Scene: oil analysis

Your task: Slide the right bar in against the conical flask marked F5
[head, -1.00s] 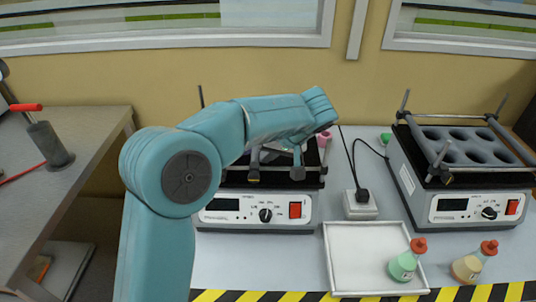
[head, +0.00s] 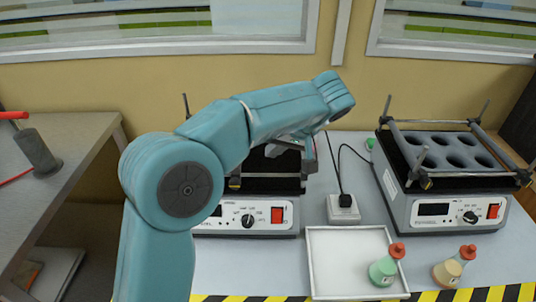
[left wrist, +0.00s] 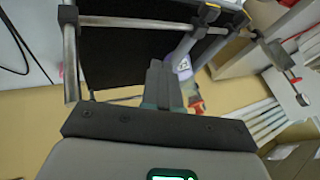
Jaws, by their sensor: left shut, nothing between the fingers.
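The left shaker (head: 246,218) stands behind my left arm, which hides most of its black platform. In the left wrist view a metal rail (left wrist: 130,21) crosses the dark platform (left wrist: 118,62), and a grey bar (left wrist: 190,44) slants near my fingers. I cannot tell for sure whether it is the right bar. A whitish flask with a purple mark (left wrist: 182,64) shows partly beside the fingertips; its label is unreadable. My left gripper (left wrist: 156,66) is shut and empty, close to the bar; contact cannot be judged. It also shows in the head view (head: 302,146). My right gripper is out of view.
A second shaker (head: 445,210) with a several-holed rack stands at the right. A white tray (head: 335,275) holds a green flask (head: 383,270); a yellowish flask (head: 447,272) stands beside it. A plug box (head: 343,209) sits between the shakers. A side table (head: 85,150) is at the left.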

